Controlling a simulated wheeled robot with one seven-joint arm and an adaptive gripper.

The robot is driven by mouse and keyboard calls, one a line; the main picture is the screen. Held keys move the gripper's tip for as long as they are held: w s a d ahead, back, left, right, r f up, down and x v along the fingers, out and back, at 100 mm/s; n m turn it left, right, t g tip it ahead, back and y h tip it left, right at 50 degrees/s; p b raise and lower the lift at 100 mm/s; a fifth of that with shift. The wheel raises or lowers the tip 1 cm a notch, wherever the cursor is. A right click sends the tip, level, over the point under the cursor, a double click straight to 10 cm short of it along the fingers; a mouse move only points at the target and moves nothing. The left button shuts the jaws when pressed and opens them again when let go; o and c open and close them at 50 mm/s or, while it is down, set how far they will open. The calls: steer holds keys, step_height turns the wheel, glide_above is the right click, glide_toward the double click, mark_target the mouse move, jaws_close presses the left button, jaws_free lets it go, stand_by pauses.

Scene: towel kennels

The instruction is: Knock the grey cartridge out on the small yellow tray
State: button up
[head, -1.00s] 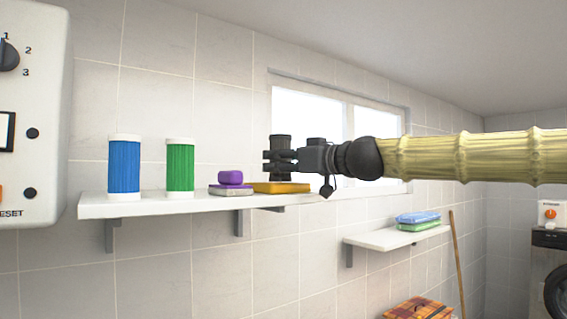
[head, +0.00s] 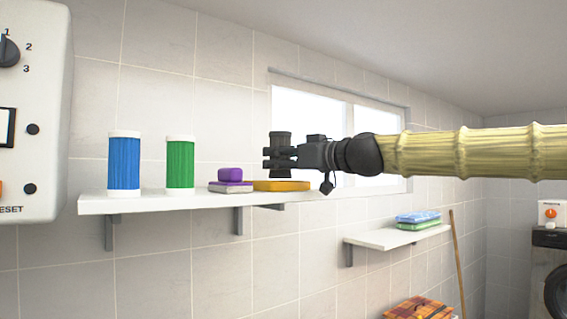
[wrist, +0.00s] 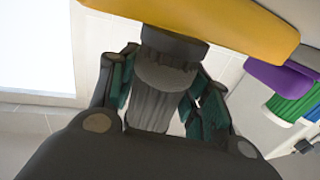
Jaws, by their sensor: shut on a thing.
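My gripper (head: 280,157) is shut on the grey cartridge (head: 281,139), a dark upright ribbed cylinder, in the head view. The small yellow tray (head: 282,186) lies on the wall shelf right below it. The cartridge's lower end is just over the tray; I cannot tell whether they touch. In the wrist view, the cartridge (wrist: 155,100) sits between the two fingers, its dark end cap overlapping the edge of the yellow tray (wrist: 235,25). The inside of the cartridge is hidden.
Left of the tray on the shelf (head: 95,204) are a purple block (head: 230,174) on a stacked slab, a green canister (head: 180,163) and a blue canister (head: 124,163). A window (head: 310,120) is behind. A lower shelf (head: 385,238) holds folded cloths (head: 418,220).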

stand_by(0.4)
steer(key=shift+f+b, duration=1.3)
steer(key=shift+r+p, duration=0.85)
steer(key=shift+r, duration=0.6)
steer(key=shift+f, duration=0.15)
steer(key=shift+f+b, duration=1.1)
steer(key=shift+b, duration=0.1)
steer(key=shift+r+p, duration=0.7)
steer(key=shift+r, duration=0.5)
